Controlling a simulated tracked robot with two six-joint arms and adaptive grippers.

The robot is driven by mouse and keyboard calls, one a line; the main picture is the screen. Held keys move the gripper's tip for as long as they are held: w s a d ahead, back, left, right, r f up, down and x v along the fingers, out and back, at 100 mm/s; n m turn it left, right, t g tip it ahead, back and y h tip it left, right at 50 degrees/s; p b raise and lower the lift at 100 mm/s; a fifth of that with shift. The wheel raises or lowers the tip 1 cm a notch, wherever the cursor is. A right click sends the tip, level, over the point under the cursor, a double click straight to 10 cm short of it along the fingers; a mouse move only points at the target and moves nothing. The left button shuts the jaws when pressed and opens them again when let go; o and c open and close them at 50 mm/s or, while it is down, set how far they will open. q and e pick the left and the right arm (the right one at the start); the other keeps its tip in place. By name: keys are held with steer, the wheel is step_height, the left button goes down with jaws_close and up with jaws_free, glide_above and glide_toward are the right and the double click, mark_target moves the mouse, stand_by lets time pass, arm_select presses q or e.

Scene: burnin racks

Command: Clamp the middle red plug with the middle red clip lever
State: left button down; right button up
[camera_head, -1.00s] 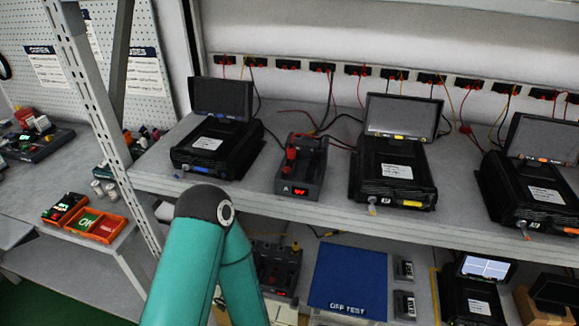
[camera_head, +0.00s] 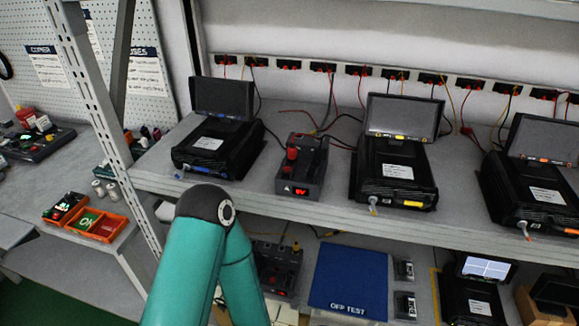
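A dark grey test unit (camera_head: 312,178) with a small lit red display stands on the upper shelf between two black devices. Red parts (camera_head: 292,152) stand up along its left side, and more red shows across its top. They are too small to tell plug from clip lever, or which one is the middle one. A second, similar unit (camera_head: 278,262) on the lower shelf is partly hidden behind my teal arm. Neither of my grippers is in view. Only a bent teal arm with a dark joint shows at the bottom, left of centre.
Black devices with screens stand left (camera_head: 210,150) and right (camera_head: 395,172) of the unit, with another at the far right. Loose red and black wires lie behind it. A blue mat (camera_head: 348,278) lies on the lower shelf. A slotted post (camera_head: 105,120) rises at the left.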

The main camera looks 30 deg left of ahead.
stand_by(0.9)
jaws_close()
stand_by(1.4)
